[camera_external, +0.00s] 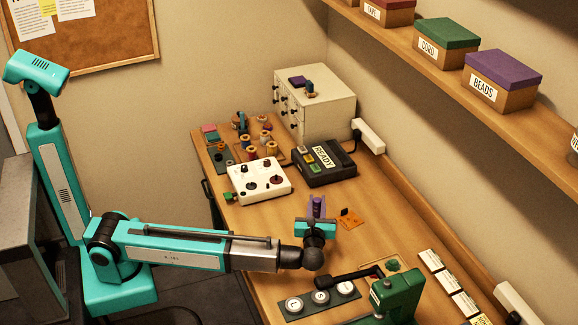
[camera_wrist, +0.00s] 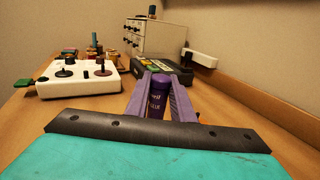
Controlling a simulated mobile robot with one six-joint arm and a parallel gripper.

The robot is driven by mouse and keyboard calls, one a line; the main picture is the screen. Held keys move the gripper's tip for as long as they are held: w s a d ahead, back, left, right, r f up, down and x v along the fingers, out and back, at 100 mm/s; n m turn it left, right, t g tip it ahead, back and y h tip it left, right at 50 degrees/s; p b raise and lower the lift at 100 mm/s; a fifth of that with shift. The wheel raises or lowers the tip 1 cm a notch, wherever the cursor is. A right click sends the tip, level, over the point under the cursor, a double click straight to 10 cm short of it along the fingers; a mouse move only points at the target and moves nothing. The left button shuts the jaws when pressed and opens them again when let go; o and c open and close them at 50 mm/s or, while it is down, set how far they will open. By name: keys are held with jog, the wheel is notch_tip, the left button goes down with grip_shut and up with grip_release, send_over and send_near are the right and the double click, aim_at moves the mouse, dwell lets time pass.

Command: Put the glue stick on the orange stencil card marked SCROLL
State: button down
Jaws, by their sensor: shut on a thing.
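My gripper (camera_external: 316,206) has purple fingers and is shut on the purple glue stick (camera_wrist: 158,103), which stands upright between the fingertips in the wrist view. In the external view the glue stick is hard to tell apart from the fingers. An orange stencil card (camera_external: 354,222) lies on the table just right of my gripper in the external view. A small dark shape shows at its upper edge, and its lettering is too small to read.
A white control box (camera_external: 258,191) and a black READY box (camera_external: 324,174) stand behind the gripper, with a drawer cabinet (camera_external: 325,112) beyond. A green lever press (camera_external: 398,294) and a round-button panel (camera_external: 320,299) are in front. Labelled cards (camera_external: 445,278) line the right edge.

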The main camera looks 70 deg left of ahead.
jog(key=w+d+f+p, duration=0.1)
jog(key=w, duration=1.1)
jog(key=shift+w+p, duration=0.4)
jog(key=shift+d+f, duration=0.1)
jog(key=shift+f+p, duration=0.4)
jog(key=shift+f, duration=1.35)
jog(key=shift+f, duration=0.15)
jog(key=c, duration=1.5)
grip_release()
jog(key=shift+c, duration=0.2)
jog(key=shift+d, duration=0.1)
jog(key=b+v, duration=0.2)
jog(key=v, duration=1)
